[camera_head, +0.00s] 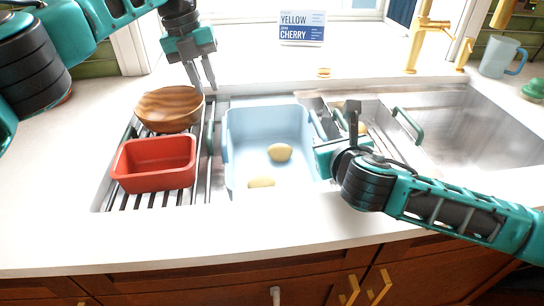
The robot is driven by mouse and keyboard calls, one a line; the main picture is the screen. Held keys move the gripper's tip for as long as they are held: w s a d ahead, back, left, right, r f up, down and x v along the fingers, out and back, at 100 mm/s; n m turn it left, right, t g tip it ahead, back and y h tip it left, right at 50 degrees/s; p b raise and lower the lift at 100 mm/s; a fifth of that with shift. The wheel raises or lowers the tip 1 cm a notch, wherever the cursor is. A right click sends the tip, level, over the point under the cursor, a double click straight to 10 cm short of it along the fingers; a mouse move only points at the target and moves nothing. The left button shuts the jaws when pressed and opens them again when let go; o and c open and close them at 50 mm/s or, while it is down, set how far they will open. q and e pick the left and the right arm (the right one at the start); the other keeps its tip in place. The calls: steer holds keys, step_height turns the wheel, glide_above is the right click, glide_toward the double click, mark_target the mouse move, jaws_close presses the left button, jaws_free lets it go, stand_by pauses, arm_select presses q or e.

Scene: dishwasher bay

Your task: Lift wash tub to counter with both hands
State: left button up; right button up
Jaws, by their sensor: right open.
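The wash tub (234,122) is a light blue rectangular bin in the sink area, between the drying rack and the right basin. Two pale yellow, rounded things lie in it, one near the middle (280,152) and one near its front wall (261,183). My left gripper (205,88) is open and empty, pointing down above the back left of the tub, behind the wooden bowl and apart from the tub. My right gripper (333,108) is open at the tub's right side, its fingers pointing up and away in the picture. It hides part of the right wall; contact is unclear.
A wooden bowl (169,106) and a red rectangular container (154,163) sit on the rack left of the tub. A gold faucet (418,45), a sign (302,28) and a blue mug (500,57) stand behind. The front counter (200,235) is clear.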

mark_target(223, 128)
arm_select(q)
steer(key=f, duration=0.3)
steer(key=d+f, duration=0.1)
steer(key=f, duration=0.3)
steer(key=d+f, duration=0.1)
steer(key=f, duration=0.3)
steer(key=shift+w+d+f, duration=0.1)
steer(key=shift+f, duration=0.05)
arm_select(e)
steer(key=x, duration=1.1)
steer(key=shift+w+f, duration=0.1)
steer(key=shift+w, duration=0.15)
arm_select(q)
steer(key=shift+c, duration=0.4)
arm_select(e)
steer(key=shift+c, duration=0.3)
arm_select(q)
steer(key=shift+c, duration=1.4)
arm_select(e)
steer(key=c, duration=0.3)
arm_select(q)
jaws_close()
arm_select(e)
jaws_close()
